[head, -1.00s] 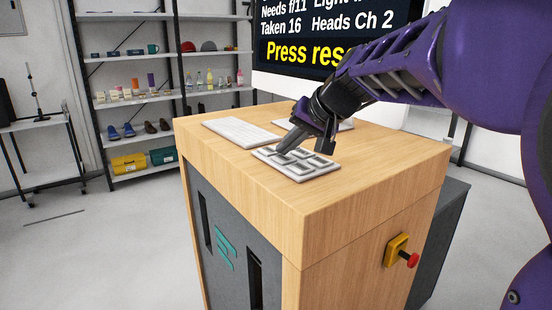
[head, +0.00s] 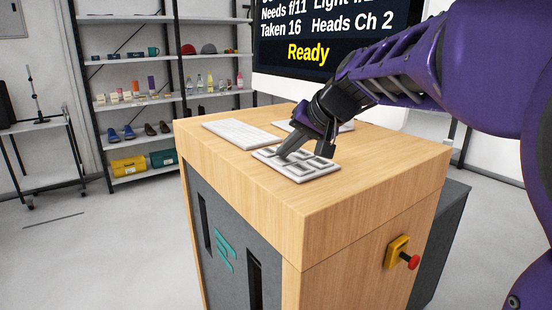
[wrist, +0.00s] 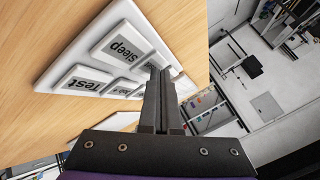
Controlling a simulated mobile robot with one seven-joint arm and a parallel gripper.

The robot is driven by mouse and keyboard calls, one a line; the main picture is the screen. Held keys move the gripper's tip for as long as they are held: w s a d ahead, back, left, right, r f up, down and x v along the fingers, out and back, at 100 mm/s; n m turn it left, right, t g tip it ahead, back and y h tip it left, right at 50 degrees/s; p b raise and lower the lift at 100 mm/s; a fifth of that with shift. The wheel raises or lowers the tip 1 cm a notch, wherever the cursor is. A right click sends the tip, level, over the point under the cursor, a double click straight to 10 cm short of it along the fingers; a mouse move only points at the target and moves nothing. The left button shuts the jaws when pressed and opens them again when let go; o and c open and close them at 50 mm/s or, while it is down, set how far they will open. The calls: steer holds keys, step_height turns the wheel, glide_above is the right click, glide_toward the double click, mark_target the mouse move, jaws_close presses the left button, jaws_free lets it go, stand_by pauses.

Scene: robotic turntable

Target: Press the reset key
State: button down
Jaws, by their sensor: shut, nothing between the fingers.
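Other keys are partly covered by my fingers, and I cannot read a reset label. My gripper (head: 283,154) is shut and empty, angled down with its tips over the far-left part of the keypad. In the wrist view, the tips (wrist: 160,72) are at a key beside Sleep; I cannot tell whether they touch it. The screen (head: 335,38) behind reads "Ready" in yellow.
A white keyboard (head: 240,132) lies behind the keypad, and another pale flat item is partly hidden behind my arm. A red button on a yellow box (head: 399,253) sticks out from the cabinet's side. The front of the wooden top (head: 300,207) is clear.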

mark_target(287, 162)
steer(key=shift+r+p, duration=0.45)
steer(key=shift+r, duration=0.3)
step_height(287, 162, up, 5)
steer(key=p, duration=0.4)
stand_by(0.5)
